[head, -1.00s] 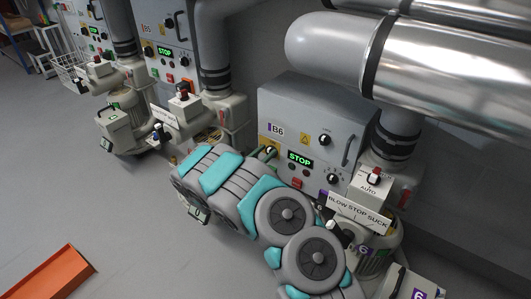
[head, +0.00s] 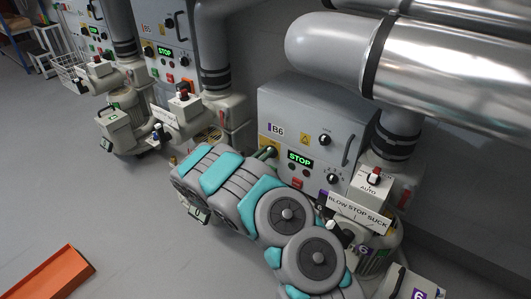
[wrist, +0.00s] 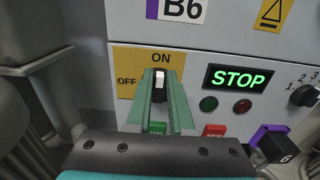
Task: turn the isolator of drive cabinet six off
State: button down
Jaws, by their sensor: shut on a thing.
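Drive cabinet six (head: 290,112), a grey box labelled B6, stands in the middle of the head view. In the wrist view its isolator (wrist: 160,77) is a dark handle with a white mark on a yellow plate (wrist: 127,60). The plate reads ON at the top and OFF at the left. The handle stands upright, its white mark toward ON. My gripper (wrist: 160,93) has its two green fingers shut on the handle, one on each side, hiding its lower part. In the head view my gripper (head: 265,153) reaches the cabinet's lower left.
A lit STOP display (wrist: 239,78) and a red STOP button (wrist: 214,130) sit right of the isolator. A purple-tagged black part (wrist: 272,143) marked 6 is close at the lower right. Cabinet B5 (head: 160,35) stands further left.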

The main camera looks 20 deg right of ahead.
jog(key=shift+w+a+n, duration=0.15)
jog(key=shift+w+n, duration=0.1)
jog(key=shift+n, duration=0.9)
jog(key=shift+w+a+n, duration=0.15)
jog(key=shift+w+n, duration=0.05)
jog(key=shift+n, duration=0.95)
jog(key=shift+f, duration=0.1)
jog(key=c, duration=0.8)
grip_release()
jog(key=shift+a, duration=0.1)
jog(key=v, duration=0.7)
jog(key=shift+s+a, duration=0.25)
